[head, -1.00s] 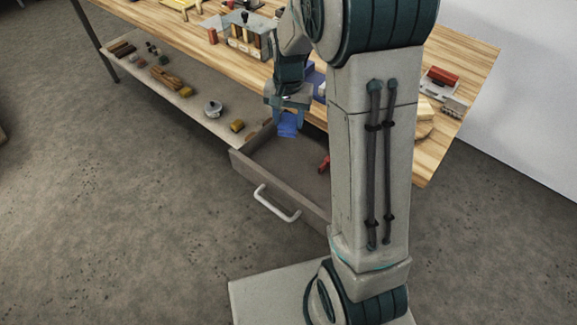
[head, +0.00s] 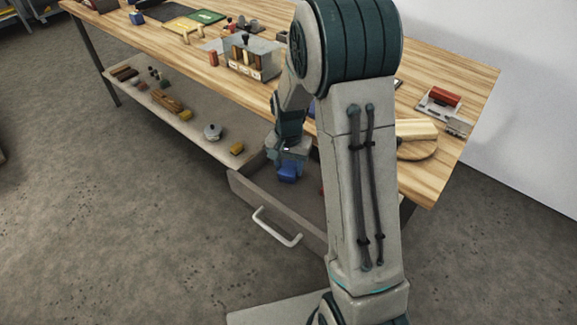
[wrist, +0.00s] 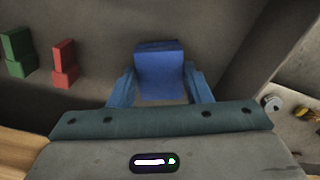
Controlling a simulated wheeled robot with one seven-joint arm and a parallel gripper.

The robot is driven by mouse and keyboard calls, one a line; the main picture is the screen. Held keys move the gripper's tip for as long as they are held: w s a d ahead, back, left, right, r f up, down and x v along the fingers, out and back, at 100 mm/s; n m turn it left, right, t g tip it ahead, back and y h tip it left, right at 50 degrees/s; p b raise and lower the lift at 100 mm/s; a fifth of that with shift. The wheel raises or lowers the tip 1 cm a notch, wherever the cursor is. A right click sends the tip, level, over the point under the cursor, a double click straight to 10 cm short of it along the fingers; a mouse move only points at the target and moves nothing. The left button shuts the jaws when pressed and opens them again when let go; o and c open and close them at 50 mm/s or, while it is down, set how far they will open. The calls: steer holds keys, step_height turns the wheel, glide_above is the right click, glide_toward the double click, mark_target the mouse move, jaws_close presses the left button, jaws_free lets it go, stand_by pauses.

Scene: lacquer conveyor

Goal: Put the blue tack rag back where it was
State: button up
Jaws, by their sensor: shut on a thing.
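The blue tack rag (head: 288,174) is a small, blue, folded-looking block. My gripper (head: 287,161) is shut on it and holds it inside the outline of the open grey drawer (head: 262,206). In the wrist view the blue tack rag (wrist: 160,72) sits between the two blue fingers of my gripper (wrist: 161,88), with the drawer's grey floor (wrist: 98,80) around it. I cannot tell whether the rag touches the floor. My arm hides the drawer's right part in the head view.
In the drawer, a red thing (wrist: 64,64) and a green thing (wrist: 17,52) lie left of the rag in the wrist view. The wooden workbench (head: 205,84) stands above. A lower shelf (head: 205,150) beside the drawer holds a round metal tin (head: 212,132) and a yellow block (head: 237,148).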

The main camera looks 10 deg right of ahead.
mark_target(289, 168)
steer(key=shift+f, duration=0.1)
steer(key=shift+f, duration=0.15)
steer(key=o, duration=0.9)
step_height(289, 168, up, 11)
steer(key=p, duration=0.1)
steer(key=shift+s+a+r+n+t, duration=0.1)
steer(key=shift+s+r+n+t, duration=0.25)
steer(key=shift+s+r+n, duration=1.95)
steer(key=shift+s+r+m+t, duration=0.15)
steer(key=shift+s+t, duration=0.25)
steer(key=shift+s, duration=4.15)
steer(key=shift+s+a+r+n+t, duration=0.1)
steer(key=shift+s+r+n+t, duration=0.6)
steer(key=shift+s, duration=2.75)
